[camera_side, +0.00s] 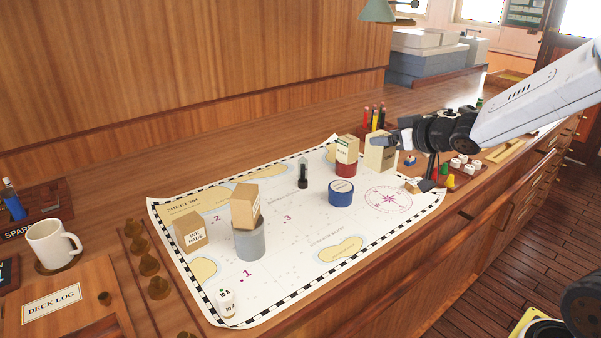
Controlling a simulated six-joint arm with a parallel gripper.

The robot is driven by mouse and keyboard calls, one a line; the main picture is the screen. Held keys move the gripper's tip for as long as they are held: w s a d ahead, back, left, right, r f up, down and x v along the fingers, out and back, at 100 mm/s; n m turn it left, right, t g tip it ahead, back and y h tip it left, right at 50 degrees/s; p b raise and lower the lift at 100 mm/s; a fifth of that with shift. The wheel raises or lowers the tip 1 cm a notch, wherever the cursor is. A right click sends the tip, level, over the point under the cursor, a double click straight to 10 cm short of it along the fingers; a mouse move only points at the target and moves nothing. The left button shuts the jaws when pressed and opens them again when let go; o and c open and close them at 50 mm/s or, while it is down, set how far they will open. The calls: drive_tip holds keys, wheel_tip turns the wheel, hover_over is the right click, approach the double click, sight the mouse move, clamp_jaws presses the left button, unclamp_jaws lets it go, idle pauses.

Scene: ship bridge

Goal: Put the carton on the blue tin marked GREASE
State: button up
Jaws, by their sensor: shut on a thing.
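The blue tin (340,193) stands on the chart, right of the middle, with a pale label on top and nothing resting on it; its wording is too small to read. My gripper (383,147) reaches in from the right and is shut on a pale tan carton (380,160), behind and to the right of the blue tin. The carton is apart from the tin. My fingers cover part of its upper side, and I cannot tell how high it is above the chart.
A carton (347,149) sits on a red tin (345,169) behind the blue tin. Another carton (243,205) sits on a grey tin (250,241). A labelled carton (190,231) lies left. A dark small bottle (303,174) stands nearby. Pencils (374,117) stand behind.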

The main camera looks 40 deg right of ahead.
drive_tip(key=w+d+f, duration=0.2)
drive_tip(key=w+f, duration=0.7)
drive_tip(key=w, duration=0.3)
drive_tip(key=shift+w, duration=0.2)
drive_tip(key=shift+w+f, duration=0.1)
drive_tip(key=shift+w+f, duration=0.15)
drive_tip(key=shift+f, duration=1.6)
drive_tip(key=shift+f, duration=0.15)
drive_tip(key=o, duration=1.2)
